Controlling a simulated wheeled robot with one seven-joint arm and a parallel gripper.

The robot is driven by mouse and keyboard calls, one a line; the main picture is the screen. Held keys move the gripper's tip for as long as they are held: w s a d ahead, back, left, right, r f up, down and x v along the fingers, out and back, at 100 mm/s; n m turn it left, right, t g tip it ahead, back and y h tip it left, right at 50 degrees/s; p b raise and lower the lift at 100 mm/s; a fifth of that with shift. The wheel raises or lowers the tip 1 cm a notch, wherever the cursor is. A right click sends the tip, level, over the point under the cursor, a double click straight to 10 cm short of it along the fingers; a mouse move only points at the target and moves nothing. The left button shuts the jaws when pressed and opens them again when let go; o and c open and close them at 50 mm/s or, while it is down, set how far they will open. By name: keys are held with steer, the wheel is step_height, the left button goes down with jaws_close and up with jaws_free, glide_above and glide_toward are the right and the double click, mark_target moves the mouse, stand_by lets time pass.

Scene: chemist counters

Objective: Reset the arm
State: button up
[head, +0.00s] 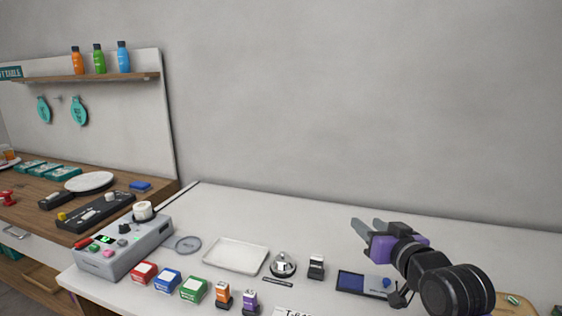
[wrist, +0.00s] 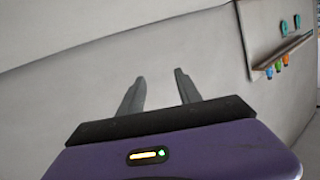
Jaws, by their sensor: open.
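My gripper (head: 366,229) is purple and black with two grey fingers. In the head view it is raised above the right part of the white counter and points to the left. In the wrist view its two fingers (wrist: 160,85) stand apart with nothing between them. It touches nothing that I can see.
A wooden counter (head: 110,180) and a shelf with bottles (head: 90,76) are at left. The air before the grey wall is clear.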

steer(key=s+f+h, duration=0.1)
steer(key=s+f, duration=0.4)
steer(key=s, duration=1.3)
steer(key=s+f+h, duration=0.1)
steer(key=s+f, duration=0.4)
steer(key=s, duration=1.2)
steer(key=s+f+h, duration=0.1)
steer(key=s+f, duration=0.4)
steer(key=s, duration=1.3)
steer(key=shift+s+f+m+g, duration=0.3)
steer(key=shift+f+g, duration=0.05)
steer(key=shift+g, duration=0.05)
